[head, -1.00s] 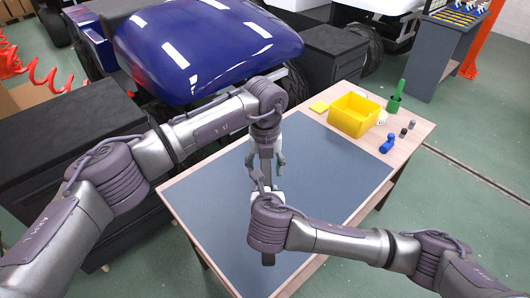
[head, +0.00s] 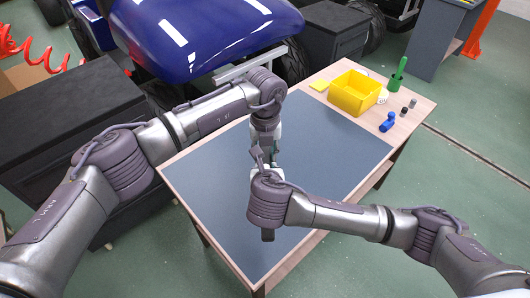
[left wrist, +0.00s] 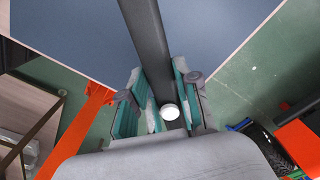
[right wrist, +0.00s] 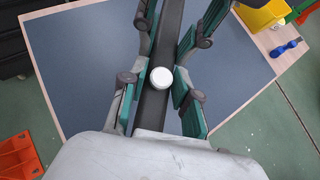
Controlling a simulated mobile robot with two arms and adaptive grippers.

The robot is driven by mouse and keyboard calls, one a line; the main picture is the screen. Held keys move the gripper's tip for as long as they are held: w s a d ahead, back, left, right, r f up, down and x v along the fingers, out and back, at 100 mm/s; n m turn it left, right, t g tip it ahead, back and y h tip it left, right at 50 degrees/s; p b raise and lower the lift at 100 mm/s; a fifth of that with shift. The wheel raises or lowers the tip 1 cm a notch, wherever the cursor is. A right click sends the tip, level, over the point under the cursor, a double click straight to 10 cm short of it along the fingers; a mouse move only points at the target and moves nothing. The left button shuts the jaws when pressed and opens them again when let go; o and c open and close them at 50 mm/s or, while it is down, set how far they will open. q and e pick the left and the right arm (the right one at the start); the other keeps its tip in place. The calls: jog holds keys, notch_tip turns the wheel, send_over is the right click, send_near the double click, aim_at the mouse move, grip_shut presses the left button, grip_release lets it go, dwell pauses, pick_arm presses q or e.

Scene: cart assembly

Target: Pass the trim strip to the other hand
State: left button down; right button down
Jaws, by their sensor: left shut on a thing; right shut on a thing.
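The trim strip is a long, straight dark grey bar. It runs through both grippers above the table, and its near end (head: 267,235) shows below my right wrist in the head view. It crosses the left wrist view (left wrist: 148,38) and the right wrist view (right wrist: 172,30), with a white round spot on its line. My left gripper (head: 266,142) is shut on the strip on the far side. My right gripper (head: 264,176) is shut on it closer to me; its fingers flank the strip in the right wrist view (right wrist: 160,98). My wrists hide parts of the strip.
The table has a blue-grey mat (head: 335,150), clear below the arms. A yellow bin (head: 355,93), green holder (head: 396,82), blue part (head: 387,122) and small cylinders stand at the back right. A blue hood (head: 200,35) and black cabinets (head: 65,130) lie beyond and left.

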jog(key=c, duration=0.8)
grip_release()
jog(key=shift+o, duration=0.2)
